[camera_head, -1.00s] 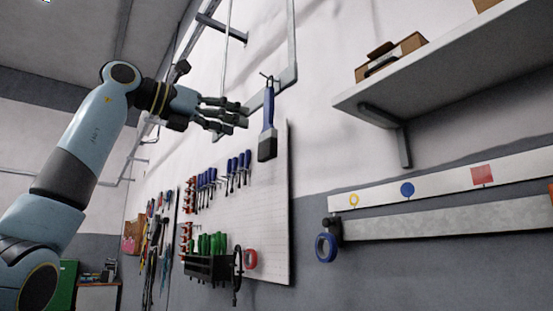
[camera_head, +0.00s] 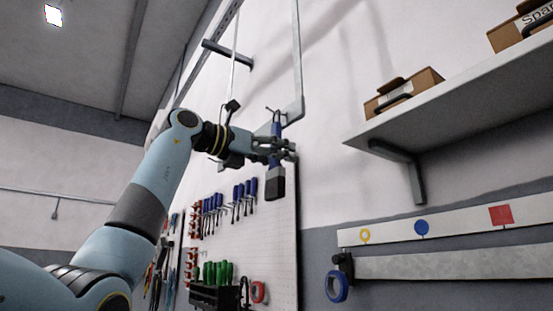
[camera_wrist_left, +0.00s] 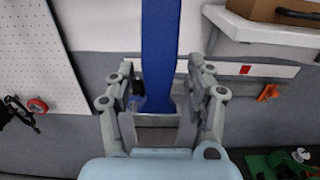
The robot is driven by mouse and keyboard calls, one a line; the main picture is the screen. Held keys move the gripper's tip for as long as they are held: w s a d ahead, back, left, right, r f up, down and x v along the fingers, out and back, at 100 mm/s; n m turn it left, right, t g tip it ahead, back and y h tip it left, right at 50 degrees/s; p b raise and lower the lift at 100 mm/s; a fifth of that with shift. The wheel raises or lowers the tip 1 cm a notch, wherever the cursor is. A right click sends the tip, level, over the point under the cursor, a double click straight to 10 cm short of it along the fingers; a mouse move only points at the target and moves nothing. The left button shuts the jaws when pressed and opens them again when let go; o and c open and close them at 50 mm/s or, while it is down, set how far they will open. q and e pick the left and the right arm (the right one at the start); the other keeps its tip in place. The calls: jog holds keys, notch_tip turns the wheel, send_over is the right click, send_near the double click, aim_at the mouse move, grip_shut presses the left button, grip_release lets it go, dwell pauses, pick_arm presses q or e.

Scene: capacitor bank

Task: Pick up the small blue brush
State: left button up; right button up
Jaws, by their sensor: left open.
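The small blue brush (camera_head: 275,182) hangs upright from a hook at the top edge of the pegboard, with a blue handle and a dark grey head. My left gripper (camera_head: 284,149) is at the brush handle, just above the head. In the left wrist view the blue handle (camera_wrist_left: 160,50) runs down between the two open fingers of the left gripper (camera_wrist_left: 164,85), with a gap on each side. The brush head's metal band shows low between the fingers. My right gripper is not in view.
The pegboard (camera_head: 270,225) behind carries several blue screwdrivers (camera_head: 243,195) and green-handled tools (camera_head: 217,272). A shelf (camera_head: 440,107) with cardboard boxes (camera_head: 403,92) juts out at right. A blue tape roll (camera_head: 337,286) hangs below it. The wall between is clear.

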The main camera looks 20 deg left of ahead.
pick_arm(q)
jog(key=shift+a, duration=0.2)
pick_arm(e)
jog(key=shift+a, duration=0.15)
pick_arm(q)
jog(key=c, duration=0.4)
grip_shut()
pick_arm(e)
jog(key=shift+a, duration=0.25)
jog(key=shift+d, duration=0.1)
pick_arm(q)
jog(key=shift+r+b, duration=0.35)
jog(key=shift+r, duration=0.15)
jog(key=shift+s+a+r+b, duration=0.2)
jog(key=shift+s+b, duration=0.05)
jog(key=shift+b, duration=0.05)
jog(key=b+v, duration=0.5)
jog(key=v, duration=1.2)
jog(key=shift+s+b, duration=0.25)
jog(key=shift+b, duration=0.05)
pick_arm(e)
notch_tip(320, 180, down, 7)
